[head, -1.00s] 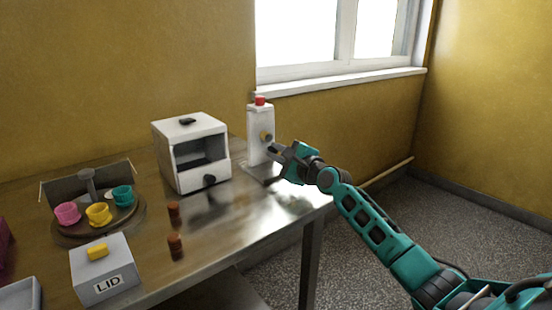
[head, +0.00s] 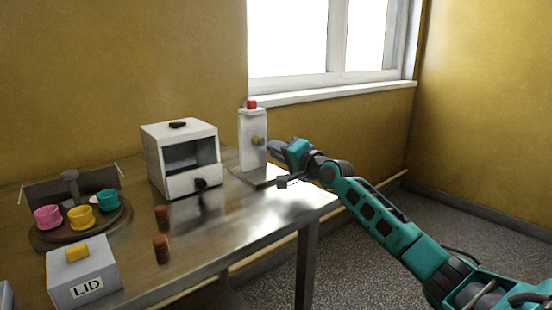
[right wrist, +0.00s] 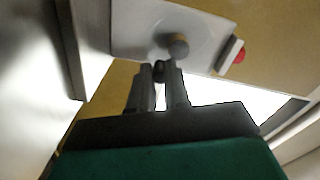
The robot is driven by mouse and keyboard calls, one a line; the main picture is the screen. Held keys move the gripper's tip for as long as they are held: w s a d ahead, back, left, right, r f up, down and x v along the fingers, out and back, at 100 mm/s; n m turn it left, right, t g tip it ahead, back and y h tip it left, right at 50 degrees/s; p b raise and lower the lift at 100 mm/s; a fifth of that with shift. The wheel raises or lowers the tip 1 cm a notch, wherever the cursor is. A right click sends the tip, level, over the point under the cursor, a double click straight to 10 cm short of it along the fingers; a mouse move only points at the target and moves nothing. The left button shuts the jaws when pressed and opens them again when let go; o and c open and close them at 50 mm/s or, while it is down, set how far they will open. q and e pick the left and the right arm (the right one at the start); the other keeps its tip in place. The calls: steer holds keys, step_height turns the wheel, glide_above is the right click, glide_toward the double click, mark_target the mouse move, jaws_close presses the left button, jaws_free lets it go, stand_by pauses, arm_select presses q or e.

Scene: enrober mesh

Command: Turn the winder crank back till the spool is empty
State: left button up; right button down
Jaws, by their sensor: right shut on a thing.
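The winder is a white upright housing (head: 251,150) with a red button (head: 251,104) on top, at the table's back right. A brownish round hub (head: 257,140) sticks out of its front; it also shows in the right wrist view (right wrist: 178,45). My right gripper (head: 273,147) is beside the hub, to its right. In the right wrist view its fingers are shut on a small dark knob (right wrist: 160,70), apparently the crank's handle, just next to the hub. The crank arm and any winding on the spool cannot be made out. My left gripper is not in view.
A white open-fronted box (head: 180,135) with a dark knob stands left of the winder. Further left are a round stand (head: 122,215) with coloured cups and a grey box marked LID (head: 85,272).

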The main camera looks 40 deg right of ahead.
steer(key=shift+d+r+n+b, duration=0.15)
steer(key=shift+r+n+b, duration=0.1)
steer(key=shift+n, duration=0.75)
steer(key=shift+d+r+n+b, duration=0.1)
steer(key=shift+r+n+b, duration=0.1)
steer(key=shift+n, duration=0.8)
steer(key=c, duration=1.1)
jaws_free()
steer(key=shift+s, duration=0.4)
steer(key=s, duration=0.3)
steer(key=s+p, duration=0.1)
steer(key=s, duration=0.2)
steer(key=s+p, duration=0.1)
steer(key=s, duration=0.3)
steer(key=shift+d, duration=0.4)
steer(key=shift+s+d, duration=0.1)
steer(key=shift+s, duration=0.9)
